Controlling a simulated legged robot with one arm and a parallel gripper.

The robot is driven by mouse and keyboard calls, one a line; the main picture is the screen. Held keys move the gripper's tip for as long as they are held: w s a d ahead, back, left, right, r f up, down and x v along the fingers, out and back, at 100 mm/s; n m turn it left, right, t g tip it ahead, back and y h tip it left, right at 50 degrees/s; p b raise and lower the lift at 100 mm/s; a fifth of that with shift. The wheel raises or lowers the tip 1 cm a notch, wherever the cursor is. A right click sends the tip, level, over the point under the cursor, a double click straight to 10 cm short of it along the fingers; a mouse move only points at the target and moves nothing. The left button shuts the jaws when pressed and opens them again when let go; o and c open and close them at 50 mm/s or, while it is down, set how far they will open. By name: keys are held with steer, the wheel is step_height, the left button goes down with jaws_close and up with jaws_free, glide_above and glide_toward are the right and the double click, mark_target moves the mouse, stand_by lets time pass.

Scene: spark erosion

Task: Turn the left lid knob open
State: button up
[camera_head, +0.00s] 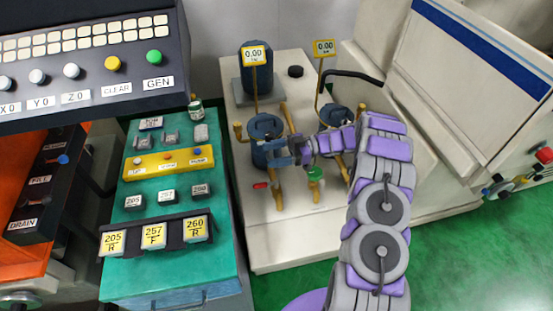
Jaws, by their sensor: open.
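A blue pot (264,124) with a lid stands on the left of the white bench, with yellow pipes beside and below it. A second blue pot (337,113) stands to its right, partly hidden by my arm. Which small part is the left lid knob is too small to tell. My gripper (277,152) is open at the right front side of the left pot, with its fingers pointing left. The fingers overlap the pot in the picture; I cannot tell whether they touch it.
The white bench (242,225) carries a taller blue unit (254,68), 0.00 signs, a red switch (261,185) and a green knob (316,174). The teal cabinet (213,262) with labelled blocks stands at left. A control panel (95,50) overhangs it. Green floor is clear at right.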

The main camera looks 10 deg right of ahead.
steer(key=shift+s+r, duration=0.15)
steer(key=shift+s, duration=1.45)
steer(key=w+d+r+m+t+h, duration=0.25)
steer(key=w+r+t+h, duration=0.35)
steer(key=w, duration=0.3)
steer(key=w+d+r+m+t+h, duration=0.2)
steer(key=w+r+m+t+h, duration=0.2)
steer(key=w+r+t, duration=0.35)
steer(key=s+d+r+m+g+h, duration=0.1)
steer(key=s+d+r+m+h, duration=0.5)
steer(key=d+h, duration=0.25)
steer(key=s+f+m+g+h, duration=0.1)
steer(key=s+m+g+h, duration=0.35)
steer(key=s, duration=1.45)
steer(key=s+a+f+g+y, duration=0.1)
steer(key=s+a+g, duration=0.2)
steer(key=s, duration=0.6)
steer(key=s+a+f+m+g+y, duration=0.1)
steer(key=s+a, duration=0.4)
steer(key=s, duration=0.5)
steer(key=s+a+f+g+y, duration=0.1)
steer(key=s+a+g+y, duration=0.2)
steer(key=s, duration=0.7)
steer(key=shift+a+f+g, duration=0.4)
steer(key=shift+a+g, duration=0.1)
steer(key=shift+g, duration=0.6)
